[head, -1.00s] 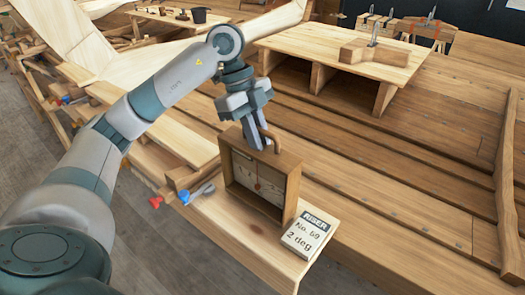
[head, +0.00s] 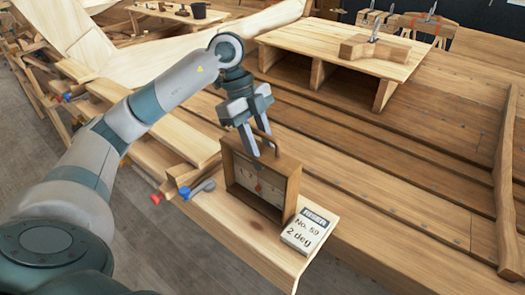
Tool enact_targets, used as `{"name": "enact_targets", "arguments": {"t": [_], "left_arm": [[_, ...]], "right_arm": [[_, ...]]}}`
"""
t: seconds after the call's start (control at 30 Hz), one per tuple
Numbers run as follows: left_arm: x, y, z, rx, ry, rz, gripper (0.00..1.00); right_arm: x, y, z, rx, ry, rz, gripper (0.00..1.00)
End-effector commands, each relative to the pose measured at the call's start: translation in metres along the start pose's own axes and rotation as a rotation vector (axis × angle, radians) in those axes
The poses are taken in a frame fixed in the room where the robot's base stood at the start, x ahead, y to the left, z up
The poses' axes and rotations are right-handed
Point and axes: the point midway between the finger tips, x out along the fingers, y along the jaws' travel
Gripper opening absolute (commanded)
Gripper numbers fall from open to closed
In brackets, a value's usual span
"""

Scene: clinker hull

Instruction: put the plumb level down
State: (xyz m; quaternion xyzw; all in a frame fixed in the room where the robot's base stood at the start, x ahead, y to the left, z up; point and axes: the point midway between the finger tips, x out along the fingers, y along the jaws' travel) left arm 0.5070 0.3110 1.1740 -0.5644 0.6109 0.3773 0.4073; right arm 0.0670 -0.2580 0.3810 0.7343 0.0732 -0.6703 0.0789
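The plumb level (head: 286,172) is a wooden box with a pale dial face and a handle on top. It stands upright on the pale plank (head: 232,237), just behind the riser card (head: 309,231), which reads "No. 59, 2 deg". My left gripper (head: 263,150) is over the top of the level, its fingers spread apart around the handle. The fingers partly cover the handle, and I cannot tell whether either one touches it. My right gripper is out of view.
Blue-handled and red-ended tools (head: 196,190) lie left of the level. A pale bench (head: 330,45) with a wooden block and clamp stands behind. Stepped hull planks (head: 400,190) spread to the right, mostly clear.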

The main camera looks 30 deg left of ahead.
Motion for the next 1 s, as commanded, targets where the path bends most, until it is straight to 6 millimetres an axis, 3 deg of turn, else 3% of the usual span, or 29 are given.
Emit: {"name": "enact_targets", "arguments": {"t": [0.37, 0.8, 1.0], "left_arm": [[-0.021, -0.001, 0.000, 0.000, 0.000, -0.003, 0.29], [-0.090, -0.001, 0.000, -0.001, 0.000, -0.004, 0.29], [-0.112, -0.001, 0.000, -0.001, 0.000, -0.002, 0.29]], "right_arm": [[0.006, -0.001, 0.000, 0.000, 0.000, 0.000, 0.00], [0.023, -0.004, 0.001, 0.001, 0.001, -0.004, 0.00], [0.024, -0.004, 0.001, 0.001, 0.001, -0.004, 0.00]]}}
